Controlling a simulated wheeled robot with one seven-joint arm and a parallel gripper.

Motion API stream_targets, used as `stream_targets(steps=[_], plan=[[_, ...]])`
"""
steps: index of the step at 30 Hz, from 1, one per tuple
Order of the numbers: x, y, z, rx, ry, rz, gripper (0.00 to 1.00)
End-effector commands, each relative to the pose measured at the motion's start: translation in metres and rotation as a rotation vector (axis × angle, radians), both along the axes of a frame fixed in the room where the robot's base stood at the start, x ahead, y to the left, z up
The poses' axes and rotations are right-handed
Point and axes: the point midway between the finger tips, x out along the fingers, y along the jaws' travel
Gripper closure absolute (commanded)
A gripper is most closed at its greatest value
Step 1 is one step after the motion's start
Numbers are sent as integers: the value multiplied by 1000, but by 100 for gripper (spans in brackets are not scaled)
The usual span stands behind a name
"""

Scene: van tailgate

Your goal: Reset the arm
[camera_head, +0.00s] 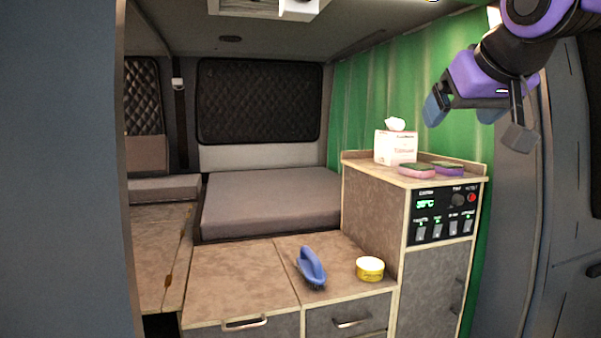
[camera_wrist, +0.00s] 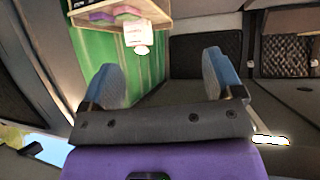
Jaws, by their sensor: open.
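My arm, purple and black, reaches in from the upper right in the head view. My gripper (camera_head: 478,124) is raised in the air, right of the cabinet top and in front of the green curtain. Its two blue-grey fingertips are wide apart with nothing between them. The wrist view also shows my gripper (camera_wrist: 168,76) open and empty, with the van interior beyond it. No object touches the fingers.
A tall cabinet (camera_head: 370,205) holds a tissue box (camera_head: 396,147) and sponges (camera_head: 432,169) on top. A blue-handled brush (camera_head: 311,267) and a yellow tin (camera_head: 370,269) stand on the lower counter (camera_head: 236,280). A green curtain (camera_head: 372,95) hangs behind. A van wall pillar (camera_head: 520,220) is close below the gripper.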

Motion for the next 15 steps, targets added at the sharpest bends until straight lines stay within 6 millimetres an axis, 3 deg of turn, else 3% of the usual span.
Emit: stream_targets(steps=[3,9,12,15], plan=[[-41,-31,-62,-5,140,-46,14],[-107,-60,-150,18,347,-87,14],[-131,-66,-178,33,415,-94,14],[-144,-68,-195,44,454,-95,14]])
